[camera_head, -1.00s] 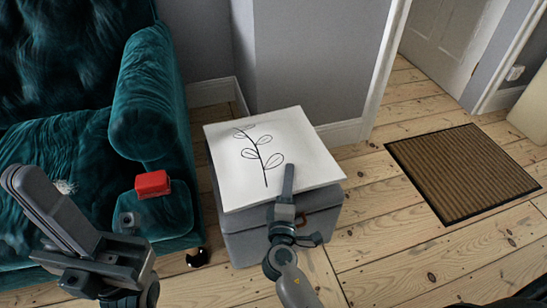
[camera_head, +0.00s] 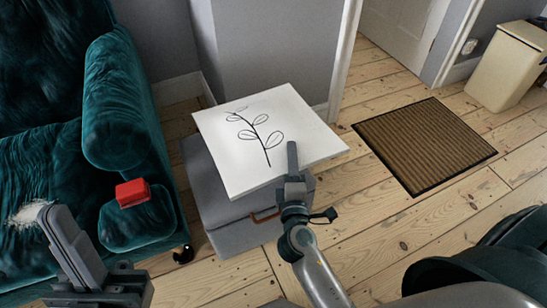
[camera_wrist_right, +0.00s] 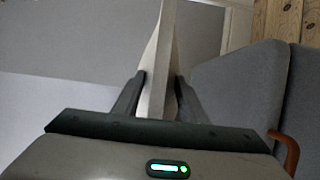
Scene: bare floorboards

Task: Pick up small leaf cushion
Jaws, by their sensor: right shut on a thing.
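The small leaf cushion (camera_head: 225,152) is a white square with a black leaf-sprig drawing. In the head view it is over the grey box-like seat (camera_head: 225,215), overhanging its right side. My right gripper (camera_head: 292,160) is shut on the cushion's near edge. In the right wrist view the cushion (camera_wrist_right: 160,75) shows as a pale thin edge pinched between both fingers (camera_wrist_right: 158,90). My left gripper (camera_head: 65,235) is at the lower left, in front of the sofa and away from the cushion. Its finger gap is unclear.
A teal velvet sofa (camera_head: 125,100) stands on the left, with a red block (camera_head: 132,193) on its front part. A brown ribbed doormat (camera_head: 425,142) lies on the floorboards at right. A beige bin (camera_head: 508,68) stands at the far right. Floor around the mat is clear.

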